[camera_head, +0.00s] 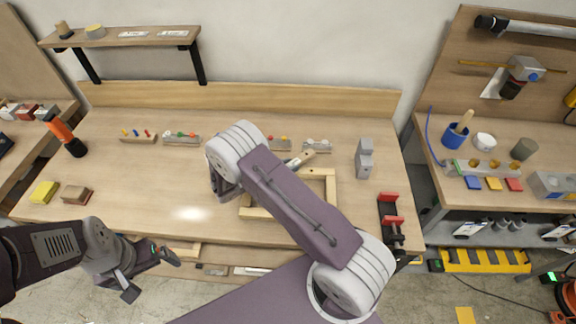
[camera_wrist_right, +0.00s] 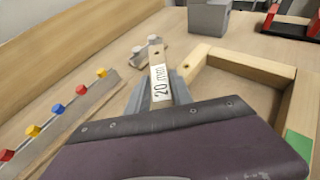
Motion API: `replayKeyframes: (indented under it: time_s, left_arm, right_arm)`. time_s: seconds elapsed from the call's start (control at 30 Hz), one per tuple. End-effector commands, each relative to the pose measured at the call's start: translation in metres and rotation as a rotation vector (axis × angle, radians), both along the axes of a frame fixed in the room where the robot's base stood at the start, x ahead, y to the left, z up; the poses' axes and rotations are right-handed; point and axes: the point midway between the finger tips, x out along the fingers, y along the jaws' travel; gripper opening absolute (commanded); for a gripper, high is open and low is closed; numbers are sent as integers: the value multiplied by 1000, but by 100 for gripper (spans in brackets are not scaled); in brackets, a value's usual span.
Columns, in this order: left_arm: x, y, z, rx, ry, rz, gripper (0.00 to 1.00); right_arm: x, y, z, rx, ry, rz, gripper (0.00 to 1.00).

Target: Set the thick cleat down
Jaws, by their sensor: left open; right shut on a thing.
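The thick cleat (camera_wrist_right: 158,82) is a light wooden strip with a hole near its end and a white "20 mm" label. My right gripper (camera_wrist_right: 160,97) is shut on it in the right wrist view. The cleat's end also shows in the head view (camera_head: 301,158), beside the arm and over the back edge of a wooden frame (camera_head: 331,187). I cannot tell whether it touches anything below. My right arm hides most of the gripper and part of the frame in the head view. My left gripper (camera_head: 150,274) is open and empty by the bench's front edge.
The frame (camera_wrist_right: 238,65) lies right of the cleat in the wrist view. A rail with coloured pegs (camera_wrist_right: 72,120) lies left. A grey block (camera_head: 364,158) and a red-and-black clamp (camera_head: 390,217) stand right on the bench (camera_head: 120,185). The bench's left middle is clear.

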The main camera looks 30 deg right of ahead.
Motion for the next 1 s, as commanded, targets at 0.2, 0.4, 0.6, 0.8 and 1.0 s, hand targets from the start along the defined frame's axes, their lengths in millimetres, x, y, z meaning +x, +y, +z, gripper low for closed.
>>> replayKeyframes:
  time_s: [0.2, 0.4, 0.6, 0.8, 1.0]
  left_arm:
    - [0, 0, -5, 0, 0, 0, 100]
    - [0, 0, -8, 0, 0, 0, 100]
    - [0, 0, -7, 0, 0, 0, 100]
    - [0, 0, -7, 0, 0, 0, 100]
    - [0, 0, -13, 0, 0, 0, 100]
  right_arm:
    - [0, 0, -5, -1, 0, 0, 0]
    - [0, 0, -9, -1, 0, 0, 0]
    - [0, 0, -8, 0, 0, 0, 52]
    - [0, 0, -9, 1, 0, 0, 52]
    - [-5, 26, 0, 2, -4, 5, 52]
